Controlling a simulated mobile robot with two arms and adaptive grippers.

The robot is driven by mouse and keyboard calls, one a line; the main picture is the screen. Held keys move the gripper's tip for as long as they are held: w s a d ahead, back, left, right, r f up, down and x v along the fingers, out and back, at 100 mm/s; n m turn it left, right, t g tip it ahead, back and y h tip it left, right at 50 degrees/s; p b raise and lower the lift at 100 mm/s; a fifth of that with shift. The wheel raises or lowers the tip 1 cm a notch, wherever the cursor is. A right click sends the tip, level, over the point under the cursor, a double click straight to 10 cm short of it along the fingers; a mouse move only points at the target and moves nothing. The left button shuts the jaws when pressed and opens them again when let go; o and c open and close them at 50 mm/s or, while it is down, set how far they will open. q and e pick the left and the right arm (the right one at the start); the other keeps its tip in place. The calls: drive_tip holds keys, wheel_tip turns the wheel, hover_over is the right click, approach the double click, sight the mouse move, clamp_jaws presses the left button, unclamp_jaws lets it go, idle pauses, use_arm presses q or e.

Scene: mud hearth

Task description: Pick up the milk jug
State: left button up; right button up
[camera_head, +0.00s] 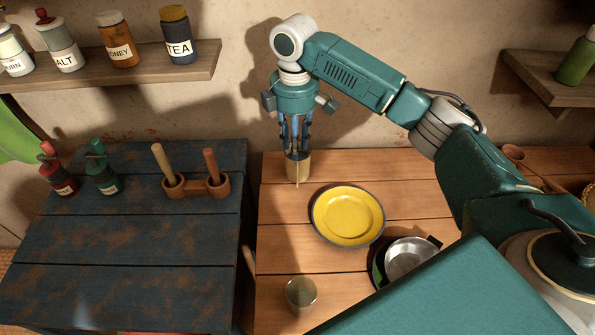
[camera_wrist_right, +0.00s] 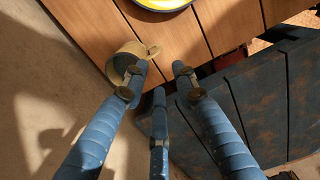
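The milk jug, a small tan vessel (camera_head: 298,170), stands at the back edge of the wooden table, near the wall. In the right wrist view the jug (camera_wrist_right: 127,50) shows from above at the upper left, with its dark opening and a handle on its right side. My right gripper (camera_head: 297,148) points down right above the jug and hides its top in the head view. In the right wrist view its fingers (camera_wrist_right: 153,84) are spread and empty. The left-hand finger overlaps the jug's near rim; I cannot tell whether it touches. My left gripper is not in view.
A yellow plate (camera_head: 348,216) lies in front of the jug, with a metal pan (camera_head: 408,258) and a glass (camera_head: 301,293) nearer. A dark table (camera_head: 120,240) at left holds bottles and a wooden stand (camera_head: 196,187). A jar shelf (camera_head: 120,75) hangs at upper left.

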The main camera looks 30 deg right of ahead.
sight(296, 174)
wheel_tip(296, 174, down, 5)
drive_tip(key=shift+s+r+p, duration=0.1)
drive_tip(key=shift+r+p, duration=0.1)
drive_tip(key=shift+p, duration=0.2)
drive_tip(key=shift+f+p, duration=0.7)
drive_tip(key=shift+f, duration=2.45)
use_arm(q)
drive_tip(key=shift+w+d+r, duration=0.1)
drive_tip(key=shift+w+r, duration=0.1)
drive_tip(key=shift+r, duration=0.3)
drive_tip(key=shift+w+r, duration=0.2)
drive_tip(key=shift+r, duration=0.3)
use_arm(e)
clamp_jaws()
drive_tip(key=shift+r, duration=0.1)
